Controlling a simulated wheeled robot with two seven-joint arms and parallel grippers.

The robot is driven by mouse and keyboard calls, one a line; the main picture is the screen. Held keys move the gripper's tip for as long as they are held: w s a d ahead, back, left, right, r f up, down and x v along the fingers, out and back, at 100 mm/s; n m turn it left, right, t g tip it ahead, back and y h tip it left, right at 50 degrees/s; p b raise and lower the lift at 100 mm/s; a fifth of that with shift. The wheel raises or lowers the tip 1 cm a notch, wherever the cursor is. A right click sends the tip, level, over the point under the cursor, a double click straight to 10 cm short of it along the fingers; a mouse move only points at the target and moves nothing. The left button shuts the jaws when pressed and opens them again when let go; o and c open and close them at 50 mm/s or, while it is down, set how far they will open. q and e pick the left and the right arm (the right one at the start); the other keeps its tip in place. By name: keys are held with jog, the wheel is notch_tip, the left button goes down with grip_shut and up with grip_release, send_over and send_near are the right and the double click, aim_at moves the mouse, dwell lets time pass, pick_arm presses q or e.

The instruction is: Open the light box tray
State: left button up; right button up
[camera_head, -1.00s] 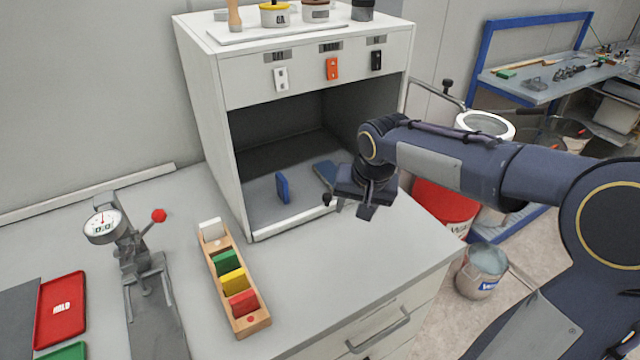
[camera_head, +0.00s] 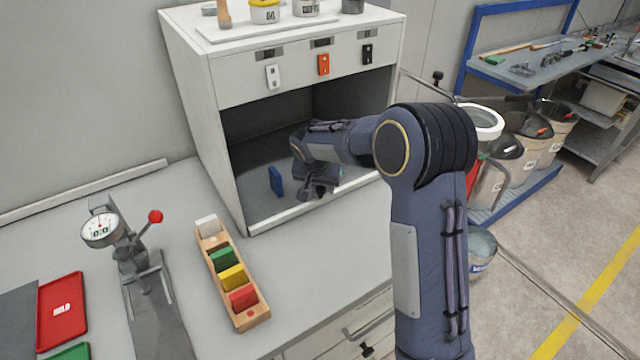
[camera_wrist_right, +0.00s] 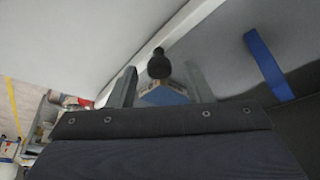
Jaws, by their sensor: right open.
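The light box (camera_head: 195,110) is a white cabinet with a dark open front, standing on the grey counter. Its tray (camera_head: 262,226) lies along the bottom of the opening with a pale front edge. A black round knob (camera_wrist_right: 158,65) shows at the tray's edge in the right wrist view. My right gripper (camera_head: 318,191) is at the front of the opening. In the wrist view its open fingers (camera_wrist_right: 160,85) stand on either side of the knob; I cannot tell whether they touch it. My left gripper is not in view.
A wooden rack (camera_head: 232,275) with coloured cards lies on the counter in front of the box. A gauge stand (camera_head: 125,245) and a red tray (camera_head: 61,311) are farther left. Tins stand on the box top. Buckets (camera_head: 510,160) stand at the right.

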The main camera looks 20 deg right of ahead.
jog(key=shift+f, duration=0.2)
jog(key=shift+c, duration=0.5)
grip_shut()
